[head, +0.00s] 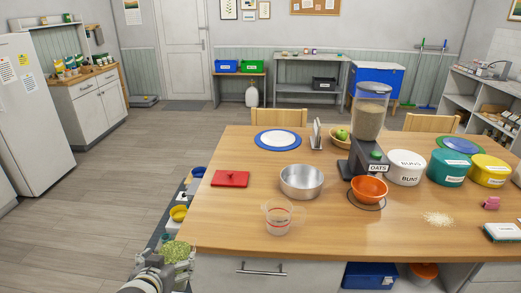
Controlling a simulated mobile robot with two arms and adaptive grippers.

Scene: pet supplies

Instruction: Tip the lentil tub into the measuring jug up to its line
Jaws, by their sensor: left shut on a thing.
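The clear measuring jug (278,219) stands upright near the front edge of the wooden table, with a reddish line around it. I cannot make out any lentils in it. My left gripper (163,264) is shut on the lentil tub (186,261) at the lower left, beyond the table's left front corner. Green lentils show at the tub's open top, and the gripper and frame hide much of its body. The tub is to the left of the jug, apart from it. My right gripper is not in view.
Spilled flakes (438,219) lie at the right. The table (345,235) is clear just right of the jug.

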